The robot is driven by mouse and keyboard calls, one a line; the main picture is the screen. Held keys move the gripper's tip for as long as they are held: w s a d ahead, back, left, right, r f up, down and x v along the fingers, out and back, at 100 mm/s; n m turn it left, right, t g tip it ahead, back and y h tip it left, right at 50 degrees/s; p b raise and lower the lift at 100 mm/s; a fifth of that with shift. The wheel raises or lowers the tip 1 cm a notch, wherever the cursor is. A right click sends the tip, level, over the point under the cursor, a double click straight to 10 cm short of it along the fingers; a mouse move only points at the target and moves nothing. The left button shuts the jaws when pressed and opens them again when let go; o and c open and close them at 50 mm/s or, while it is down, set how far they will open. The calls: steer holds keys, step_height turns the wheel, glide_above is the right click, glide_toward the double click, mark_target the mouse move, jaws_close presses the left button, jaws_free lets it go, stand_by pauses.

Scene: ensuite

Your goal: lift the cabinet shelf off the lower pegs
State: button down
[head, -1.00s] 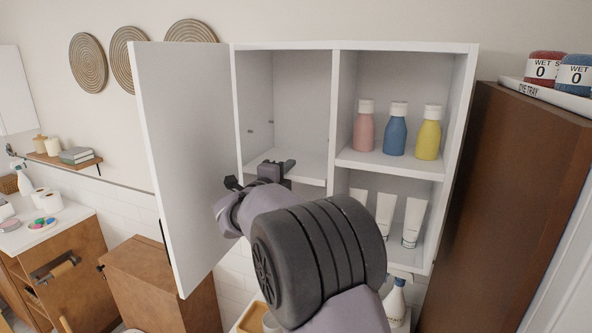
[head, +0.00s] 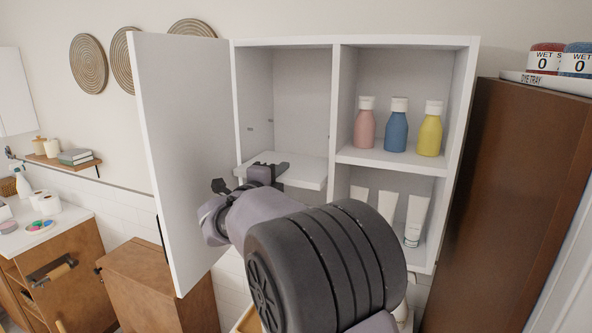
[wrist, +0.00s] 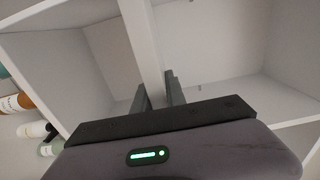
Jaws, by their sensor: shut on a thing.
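The white cabinet shelf (head: 306,172) is in the left bay of the wall cabinet (head: 405,42), below the two visible upper pegs (head: 250,130). Its front edge stands slightly forward of the bay, and its left front corner overlaps the bay's side wall. My gripper (head: 268,172) is shut on the shelf's front edge, left of its middle. In the wrist view the shelf (wrist: 140,45) runs as a white strip between my two fingers (wrist: 157,95). The lower pegs are hidden, so I cannot tell the shelf's clearance from them.
The open white door (head: 185,150) stands close to the left of my arm. The right bay holds pink (head: 364,125), blue (head: 396,128) and yellow (head: 430,132) bottles, with white tubes (head: 416,217) below. A tall brown cabinet (head: 525,190) stands at the right.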

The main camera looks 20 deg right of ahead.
steer(key=b+v, duration=0.7)
steer(key=v, duration=1)
steer(key=shift+a, duration=0.2)
